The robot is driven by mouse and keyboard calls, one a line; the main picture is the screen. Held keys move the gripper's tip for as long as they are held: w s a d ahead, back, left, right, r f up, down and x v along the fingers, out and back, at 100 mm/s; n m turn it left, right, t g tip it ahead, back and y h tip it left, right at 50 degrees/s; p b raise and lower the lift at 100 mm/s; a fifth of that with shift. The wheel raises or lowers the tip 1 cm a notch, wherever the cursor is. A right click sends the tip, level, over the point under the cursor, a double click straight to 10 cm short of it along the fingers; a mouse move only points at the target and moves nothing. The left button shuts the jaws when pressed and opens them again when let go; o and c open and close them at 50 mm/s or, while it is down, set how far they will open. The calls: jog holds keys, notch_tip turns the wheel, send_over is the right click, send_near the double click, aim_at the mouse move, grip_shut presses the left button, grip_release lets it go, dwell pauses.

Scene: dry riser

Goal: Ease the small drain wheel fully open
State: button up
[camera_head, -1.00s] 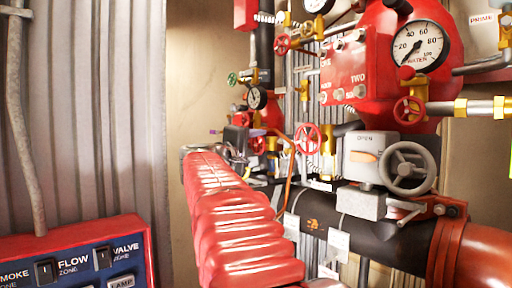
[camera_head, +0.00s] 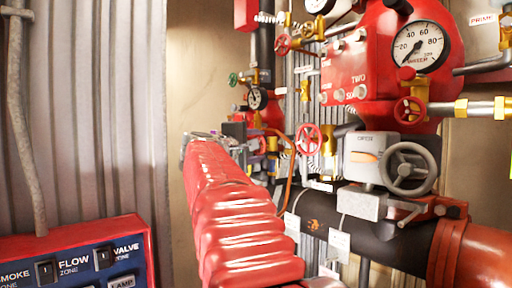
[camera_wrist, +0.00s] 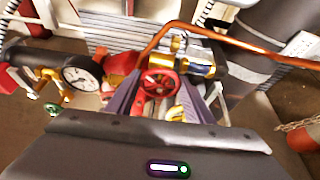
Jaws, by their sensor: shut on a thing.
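A small red handwheel (camera_wrist: 159,82) sits between the two dark fingers of my gripper (camera_wrist: 160,97) in the wrist view. The fingers are shut on its rim from left and right. Brass fittings show just behind and below it. I take this as the drain wheel; no label on it is readable. In the head view my red-sleeved arm reaches forward and its end hides most of that wheel. How far the wheel has turned cannot be told.
An orange-copper pipe (camera_wrist: 240,42) crosses close above and right of my gripper. A gauge (camera_wrist: 82,76) and a green wheel (camera_wrist: 53,109) lie to the left. In the head view, a grey handwheel (camera_head: 409,169) and another red wheel (camera_head: 308,139) stand right of my arm.

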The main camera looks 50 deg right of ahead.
jog(key=o, duration=0.8)
jog(key=shift+w+f, duration=0.2)
jog(key=shift+o, duration=1.2)
jog(key=shift+s+r, duration=0.1)
jog(key=s+a, duration=0.2)
jog(key=a, duration=1.1)
jog(key=shift+s+a, duration=0.15)
jog(key=shift+a, duration=0.1)
jog(key=shift+s, duration=0.1)
